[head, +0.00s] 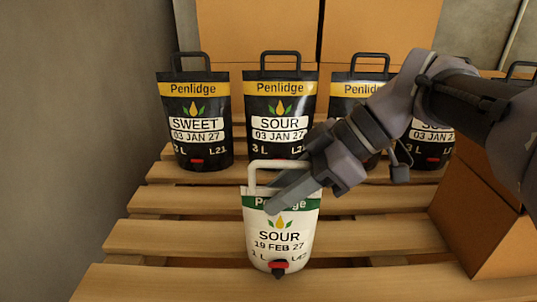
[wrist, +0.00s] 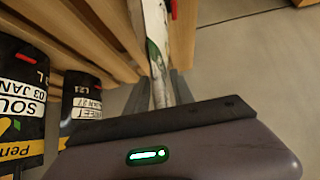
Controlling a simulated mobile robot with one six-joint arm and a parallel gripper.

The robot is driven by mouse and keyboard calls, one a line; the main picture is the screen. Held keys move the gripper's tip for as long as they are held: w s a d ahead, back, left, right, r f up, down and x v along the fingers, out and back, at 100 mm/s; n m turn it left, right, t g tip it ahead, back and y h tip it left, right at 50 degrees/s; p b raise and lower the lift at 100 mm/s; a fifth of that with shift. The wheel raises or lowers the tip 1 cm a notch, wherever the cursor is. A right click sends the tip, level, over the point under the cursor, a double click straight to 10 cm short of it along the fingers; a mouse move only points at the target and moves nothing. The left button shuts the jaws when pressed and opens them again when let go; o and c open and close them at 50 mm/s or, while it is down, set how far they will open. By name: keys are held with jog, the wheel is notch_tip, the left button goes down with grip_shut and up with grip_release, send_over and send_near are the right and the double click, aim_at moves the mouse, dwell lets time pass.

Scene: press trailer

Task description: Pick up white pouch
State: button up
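The white pouch (head: 280,232) stands upright on the wooden slats at the front middle in the head view. It has a green band, a white loop handle, a red and black spout at its base, and reads SOUR 19 FEB 27. My gripper (head: 285,190) comes in from the upper right, one finger across the pouch's band and the right side of its handle. In the wrist view the white pouch (wrist: 156,35) shows edge-on, its top end between the two dark fingers (wrist: 160,93). Whether both fingers press on it is not clear.
Several black pouches with yellow bands stand in a row behind, such as the SWEET one (head: 196,120) and the SOUR one (head: 281,115). Cardboard boxes (head: 265,25) rise behind them, and another box (head: 490,215) stands at right. A grey wall is at left.

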jog(key=shift+s, duration=0.1)
grip_shut()
jog(key=shift+r, duration=0.1)
dwell(1.0)
